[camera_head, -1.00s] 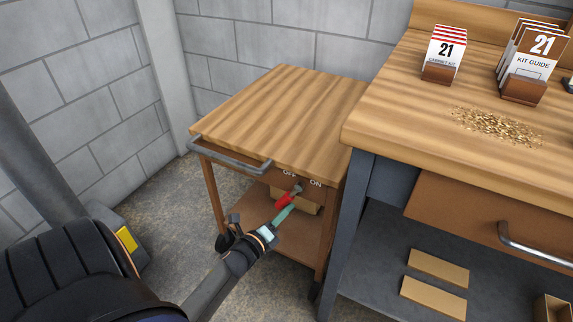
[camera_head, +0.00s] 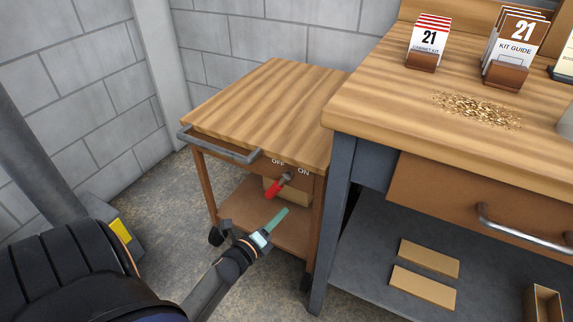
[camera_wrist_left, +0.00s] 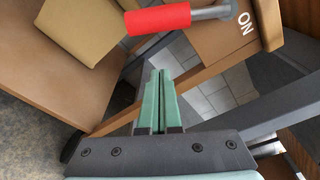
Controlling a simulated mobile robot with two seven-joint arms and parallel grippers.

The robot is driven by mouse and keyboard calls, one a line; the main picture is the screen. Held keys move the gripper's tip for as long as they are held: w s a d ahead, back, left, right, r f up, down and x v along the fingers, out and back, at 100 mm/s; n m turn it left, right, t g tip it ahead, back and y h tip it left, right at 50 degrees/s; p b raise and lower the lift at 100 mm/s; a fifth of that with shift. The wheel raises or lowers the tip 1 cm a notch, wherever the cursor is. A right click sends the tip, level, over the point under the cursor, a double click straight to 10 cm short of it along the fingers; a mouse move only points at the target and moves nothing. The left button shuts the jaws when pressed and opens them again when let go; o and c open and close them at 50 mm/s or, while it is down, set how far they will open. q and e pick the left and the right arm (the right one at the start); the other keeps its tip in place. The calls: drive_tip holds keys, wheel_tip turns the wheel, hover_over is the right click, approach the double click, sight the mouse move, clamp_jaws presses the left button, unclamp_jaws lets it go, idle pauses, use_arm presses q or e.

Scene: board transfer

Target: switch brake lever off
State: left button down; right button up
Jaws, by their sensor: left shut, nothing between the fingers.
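The brake lever (camera_head: 274,188) has a red grip on a grey metal stem, on the front of the small wooden cart (camera_head: 265,110). Its stem tops out between the OFF and ON labels, and the red grip hangs down to the left. My left gripper (camera_head: 281,214) is shut and empty, just below the lever and apart from it. In the left wrist view the green fingers (camera_wrist_left: 161,80) are together, and the red grip (camera_wrist_left: 158,18) lies beyond their tips. The ON label (camera_wrist_left: 245,23) shows to its right. My right gripper is not in view.
A large workbench (camera_head: 345,118) stands close on the cart's right, with a grey leg beside it. The cart has a grey handle bar (camera_head: 220,148) on its front left. A tan box (camera_wrist_left: 80,27) sits behind the lever. Open floor lies left of the cart.

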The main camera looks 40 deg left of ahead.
use_arm(q)
drive_tip(key=s, duration=0.6)
drive_tip(key=shift+d+r+p, duration=0.3)
drive_tip(key=shift+p, duration=0.15)
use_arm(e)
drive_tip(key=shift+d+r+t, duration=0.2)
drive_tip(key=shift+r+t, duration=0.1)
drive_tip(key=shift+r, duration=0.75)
use_arm(q)
drive_tip(key=shift+s, duration=0.1)
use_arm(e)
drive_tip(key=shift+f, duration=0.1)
